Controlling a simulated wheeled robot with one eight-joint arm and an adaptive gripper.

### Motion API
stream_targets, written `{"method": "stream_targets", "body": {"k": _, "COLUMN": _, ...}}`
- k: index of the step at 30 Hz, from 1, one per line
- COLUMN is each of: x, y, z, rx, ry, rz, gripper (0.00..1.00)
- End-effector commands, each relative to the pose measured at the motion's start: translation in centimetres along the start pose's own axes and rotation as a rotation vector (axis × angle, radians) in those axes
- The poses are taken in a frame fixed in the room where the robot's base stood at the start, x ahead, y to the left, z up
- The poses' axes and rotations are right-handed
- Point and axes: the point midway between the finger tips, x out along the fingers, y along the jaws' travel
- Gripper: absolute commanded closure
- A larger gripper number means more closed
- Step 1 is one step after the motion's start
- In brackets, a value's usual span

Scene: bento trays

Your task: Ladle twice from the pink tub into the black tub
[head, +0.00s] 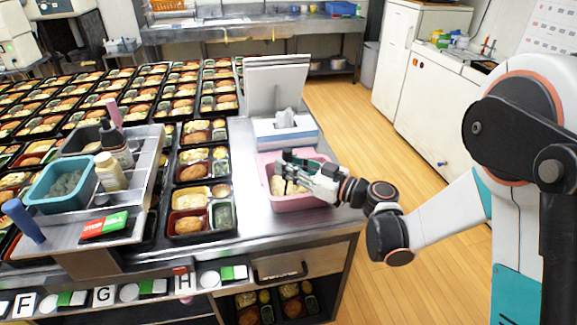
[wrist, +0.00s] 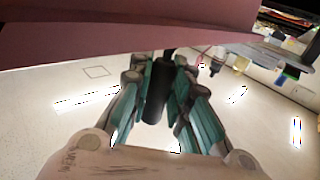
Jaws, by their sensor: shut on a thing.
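The pink tub (head: 303,203) stands on the steel counter near its right end, with pale yellow food (head: 279,187) in it. My gripper (head: 287,166) is over this tub, reaching in from the right. In the wrist view its teal fingers (wrist: 160,95) are shut on a dark upright handle (wrist: 157,88), which looks like the ladle's. The ladle's bowl is hidden, and I cannot tell whether it holds food. A dark grey tub (head: 76,142), possibly the black tub, sits on the raised stand at left. A broad mauve surface (wrist: 120,38) crosses the wrist view's top, likely the pink tub.
A blue and white tissue box (head: 286,131) stands behind the pink tub. Bento trays (head: 190,222) fill the counter to the left. The stand (head: 130,205) also holds a teal tub (head: 45,197) and bottles (head: 108,171). A narrow bare counter strip (head: 247,215) lies left of the pink tub.

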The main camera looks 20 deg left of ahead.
Motion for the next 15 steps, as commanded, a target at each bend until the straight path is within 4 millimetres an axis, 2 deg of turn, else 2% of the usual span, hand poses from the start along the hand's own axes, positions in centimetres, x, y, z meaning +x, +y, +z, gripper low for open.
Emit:
{"method": "stream_targets", "body": {"k": 10, "x": 0.0, "y": 0.0, "z": -0.2, "rx": 0.000, "ry": 0.001, "rz": 0.000, "gripper": 1.00}}
{"method": "stream_targets", "body": {"k": 15, "x": 0.0, "y": 0.0, "z": -1.4, "rx": 0.000, "ry": 0.001, "rz": 0.000, "gripper": 1.00}}
